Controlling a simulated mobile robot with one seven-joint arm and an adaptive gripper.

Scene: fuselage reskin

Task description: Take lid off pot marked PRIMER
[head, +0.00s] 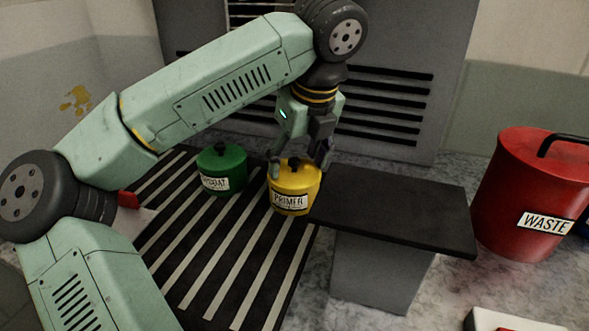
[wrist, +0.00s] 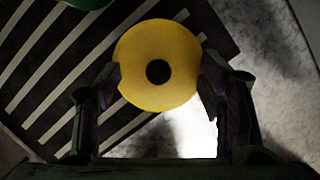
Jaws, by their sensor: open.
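The yellow pot marked PRIMER (head: 289,199) stands on the striped mat with its yellow lid (head: 305,178) on. The lid has a dark round knob, which shows at the middle of the lid in the wrist view (wrist: 158,72). My gripper (head: 298,163) is directly over the pot, pointing down, with its fingers apart. In the wrist view my fingers (wrist: 160,85) lie on the left and right of the yellow lid, overlapping its edges. I cannot tell whether they touch it. Part of the knob is hidden by my gripper in the head view.
A green pot (head: 222,172) with a partly readable label stands left of the yellow pot on the striped mat (head: 235,245). A dark raised stand (head: 400,208) is close on the right. A red WASTE bin (head: 525,190) stands farther right. A slatted grey panel (head: 400,90) is behind.

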